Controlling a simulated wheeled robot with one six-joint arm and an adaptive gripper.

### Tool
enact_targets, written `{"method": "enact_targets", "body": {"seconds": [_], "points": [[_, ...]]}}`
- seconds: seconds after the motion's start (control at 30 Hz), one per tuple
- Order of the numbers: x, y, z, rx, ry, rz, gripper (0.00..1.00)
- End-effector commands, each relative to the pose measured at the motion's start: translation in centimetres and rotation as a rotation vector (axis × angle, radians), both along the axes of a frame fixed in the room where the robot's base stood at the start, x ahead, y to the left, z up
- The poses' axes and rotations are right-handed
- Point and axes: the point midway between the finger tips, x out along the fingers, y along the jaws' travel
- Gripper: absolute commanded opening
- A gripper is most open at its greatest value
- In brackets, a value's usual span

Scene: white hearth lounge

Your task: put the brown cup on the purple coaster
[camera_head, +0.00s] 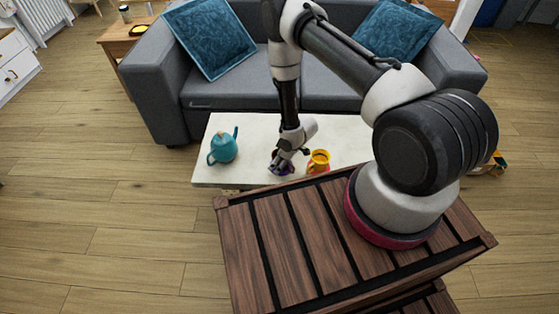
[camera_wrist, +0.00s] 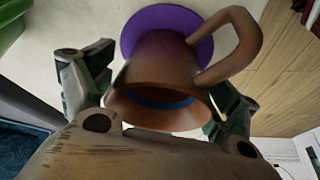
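The brown cup (camera_wrist: 158,68) is in the wrist view, its rim toward the camera, its handle at the upper right and a blue band inside. Its base overlaps the middle of the purple coaster (camera_wrist: 140,28) and appears to stand on it. My gripper (camera_wrist: 160,90) is around the cup, one finger on each side. A thin gap shows beside the left fingertip, so the fingers look open. In the head view my gripper (camera_head: 283,163) is low over the table, with the purple coaster (camera_head: 288,171) just under it. The cup is mostly hidden there.
A yellow cup (camera_head: 320,157) on a reddish coaster stands close to the right of my gripper. A teal teapot (camera_head: 223,147) stands at the left of the white table (camera_head: 205,176). A grey sofa (camera_head: 240,88) is behind.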

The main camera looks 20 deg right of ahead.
Motion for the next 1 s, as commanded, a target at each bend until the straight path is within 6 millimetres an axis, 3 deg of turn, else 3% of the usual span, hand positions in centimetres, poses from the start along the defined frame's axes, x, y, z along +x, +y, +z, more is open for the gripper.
{"method": "enact_targets", "body": {"seconds": [0.33, 0.7, 1.0], "points": [[-0.2, -0.3, 1.1, 0.0, 0.0, -0.001, 0.88], [-2.1, -2.6, 8.5, 0.0, -0.001, -0.003, 0.88], [-3.0, -3.5, 11.3, 0.0, 0.0, 0.0, 0.88]]}}
